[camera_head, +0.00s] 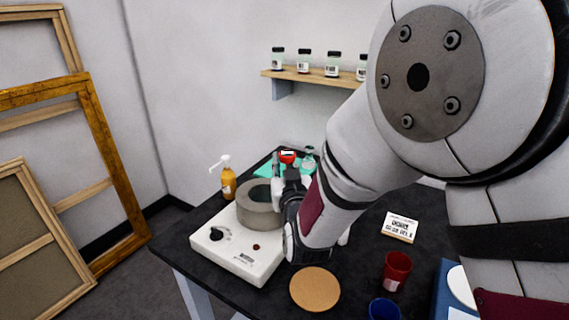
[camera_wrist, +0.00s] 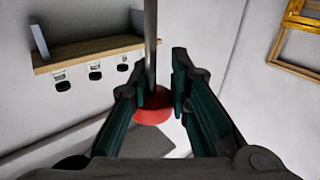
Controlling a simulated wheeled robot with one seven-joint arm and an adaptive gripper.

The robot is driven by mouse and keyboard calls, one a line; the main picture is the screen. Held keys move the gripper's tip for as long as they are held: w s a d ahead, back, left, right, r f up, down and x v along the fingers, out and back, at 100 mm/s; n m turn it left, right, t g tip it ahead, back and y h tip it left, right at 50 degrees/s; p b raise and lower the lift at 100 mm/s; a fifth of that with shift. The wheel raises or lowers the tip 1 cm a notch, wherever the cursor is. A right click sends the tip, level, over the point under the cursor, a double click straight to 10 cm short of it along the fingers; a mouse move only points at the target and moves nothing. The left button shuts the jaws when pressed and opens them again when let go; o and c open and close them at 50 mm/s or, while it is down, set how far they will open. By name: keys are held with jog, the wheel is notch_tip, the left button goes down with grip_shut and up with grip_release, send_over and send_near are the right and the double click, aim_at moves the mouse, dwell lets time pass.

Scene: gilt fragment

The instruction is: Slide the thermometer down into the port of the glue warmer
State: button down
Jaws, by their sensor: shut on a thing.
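The glue warmer (camera_head: 226,258) is a white box with a dial and a grey round pot (camera_head: 258,212) on top, standing on the black table. The thermometer has a red round head (camera_head: 288,156) and a thin metal stem. In the wrist view, which is upside down, its stem (camera_wrist: 150,45) runs between the fingers and its red head (camera_wrist: 152,112) lies nearer the palm. My gripper (camera_wrist: 158,85) is shut on the thermometer. In the head view my gripper (camera_head: 283,182) is beside the pot, at its right. The stem's lower end and the port are not visible.
A cork disc (camera_head: 315,290), red cup (camera_head: 396,270), blue cup (camera_head: 384,309) and label card (camera_head: 400,228) are at right. A shelf (camera_head: 310,77) holds jars.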

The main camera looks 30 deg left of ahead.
jog(key=shift+w+f+b, duration=0.15)
jog(key=shift+f+b, duration=2.65)
jog(key=shift+f, duration=1.65)
jog(key=c, duration=1.4)
grip_release()
jog(key=shift+r, duration=0.1)
jog(key=v, duration=1.2)
